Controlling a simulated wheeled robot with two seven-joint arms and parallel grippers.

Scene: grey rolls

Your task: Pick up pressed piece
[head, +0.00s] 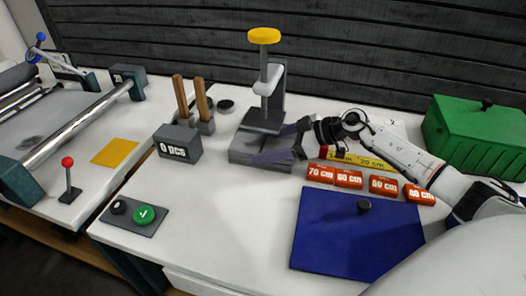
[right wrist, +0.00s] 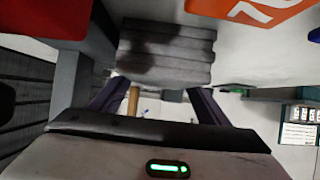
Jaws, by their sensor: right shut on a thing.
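The press (head: 271,90) stands at the back middle of the table, with a yellow knob (head: 264,36) on top and a grey base. My right gripper (head: 265,146) reaches in from the right, its purple fingers low at the front of the press. In the right wrist view, a grey ribbed piece (right wrist: 166,48) sits between the tips of my right gripper (right wrist: 160,92), which is shut on it. In the head view I cannot clearly tell this piece from the grey base. My left gripper is not in view.
A grey counter box reading "0 pcs" (head: 178,143) stands left of the press, with two wooden-handled tools (head: 202,102) behind it. Orange size labels (head: 348,179), a blue lidded board (head: 340,237) and a green box (head: 480,140) lie to the right.

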